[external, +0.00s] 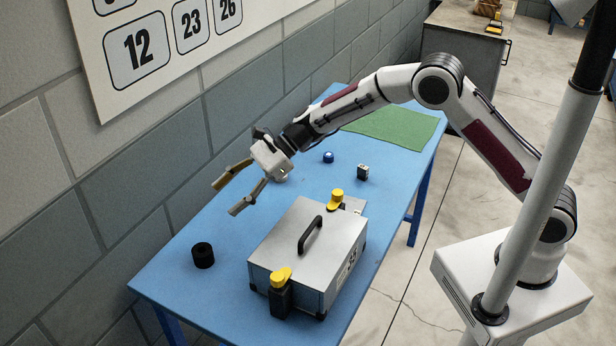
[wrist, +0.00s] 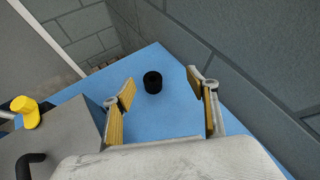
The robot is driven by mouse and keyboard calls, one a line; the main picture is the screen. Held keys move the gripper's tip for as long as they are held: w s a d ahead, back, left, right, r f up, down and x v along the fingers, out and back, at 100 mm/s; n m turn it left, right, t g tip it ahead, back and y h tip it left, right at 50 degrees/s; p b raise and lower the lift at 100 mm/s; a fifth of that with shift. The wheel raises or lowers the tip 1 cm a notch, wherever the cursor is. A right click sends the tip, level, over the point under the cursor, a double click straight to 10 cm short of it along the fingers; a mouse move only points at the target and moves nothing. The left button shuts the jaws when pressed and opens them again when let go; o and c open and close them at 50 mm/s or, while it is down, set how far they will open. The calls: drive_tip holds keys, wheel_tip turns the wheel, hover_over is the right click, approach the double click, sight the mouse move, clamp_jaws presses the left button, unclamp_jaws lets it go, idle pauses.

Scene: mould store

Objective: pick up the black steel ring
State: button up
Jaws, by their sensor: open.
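The black steel ring (external: 203,255) stands on the blue table near its left front corner in the external view. In the wrist view the ring (wrist: 152,82) lies ahead, between the lines of the two fingers and nearer the left finger. My gripper (external: 227,194) is open and empty, above the table and apart from the ring. Its two fingers with yellow pads show in the wrist view (wrist: 161,88).
A grey metal case (external: 305,245) with a black handle and yellow-topped clamps stands right of the ring. A blue knob (external: 328,157), a small dark block (external: 363,172) and a green mat (external: 395,127) lie farther back. A block wall runs along the table's left side.

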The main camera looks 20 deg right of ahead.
drive_tip(key=m, duration=0.2)
hover_over(209, 247)
drive_tip(key=d, duration=0.2)
wheel_tip(209, 247, down, 5)
drive_tip(key=shift+w+d+f+g, duration=0.1)
drive_tip(key=shift+f+g, duration=0.05)
drive_tip(key=shift+g, duration=0.15)
drive_tip(key=shift+f, duration=0.1)
drive_tip(key=shift+f, duration=2.85)
drive_tip(key=shift+f, duration=0.55)
drive_tip(key=shift+x, duration=2.5)
drive_tip(key=shift+r, duration=0.1)
